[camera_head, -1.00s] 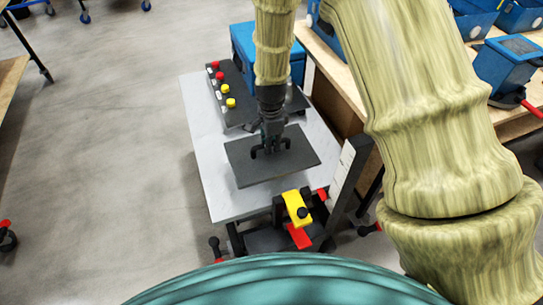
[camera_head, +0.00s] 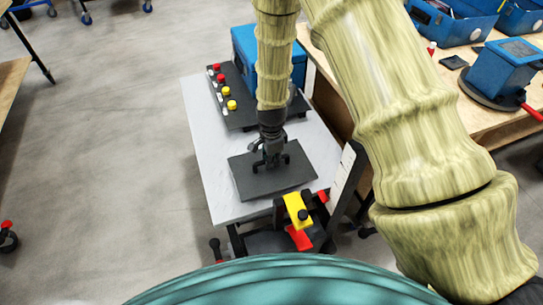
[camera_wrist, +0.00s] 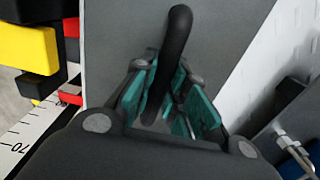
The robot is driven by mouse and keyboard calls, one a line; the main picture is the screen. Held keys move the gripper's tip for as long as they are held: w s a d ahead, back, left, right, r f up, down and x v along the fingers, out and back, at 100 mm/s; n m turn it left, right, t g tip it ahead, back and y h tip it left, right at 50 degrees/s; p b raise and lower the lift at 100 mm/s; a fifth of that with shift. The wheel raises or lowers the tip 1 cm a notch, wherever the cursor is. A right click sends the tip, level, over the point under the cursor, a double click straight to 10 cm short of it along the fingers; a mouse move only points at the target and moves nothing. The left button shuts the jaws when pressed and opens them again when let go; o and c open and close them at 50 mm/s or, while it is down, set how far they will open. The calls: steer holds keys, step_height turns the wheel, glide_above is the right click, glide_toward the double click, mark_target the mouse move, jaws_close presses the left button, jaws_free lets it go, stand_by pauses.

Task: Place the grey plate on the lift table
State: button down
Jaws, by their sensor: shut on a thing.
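The grey plate (camera_head: 245,178) is a flat dark rectangle with a black handle on top. In the head view it is over the front part of the light grey lift table (camera_head: 207,143); whether it touches the surface or hangs just above it, I cannot tell. My gripper (camera_head: 271,160) is above the plate and shut on its handle. In the wrist view the black bar handle (camera_wrist: 178,50) passes between the teal finger pads of my gripper (camera_wrist: 165,108), with the grey plate (camera_wrist: 225,30) behind it.
A dark panel with red and yellow buttons (camera_head: 232,105) and a blue box (camera_head: 243,45) stand on the table's back part. A yellow and red clamp mechanism (camera_head: 297,208) is at its front edge. A wooden bench (camera_head: 480,115) with blue bins lies to the right.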

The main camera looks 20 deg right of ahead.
steer(key=shift+f, duration=1.3)
steer(key=shift+f, duration=0.1)
steer(key=c, duration=1.4)
jaws_free()
steer(key=shift+c, duration=0.2)
step_height(320, 180, up, 12)
steer(key=shift+r+b, duration=0.1)
steer(key=shift+b, duration=0.4)
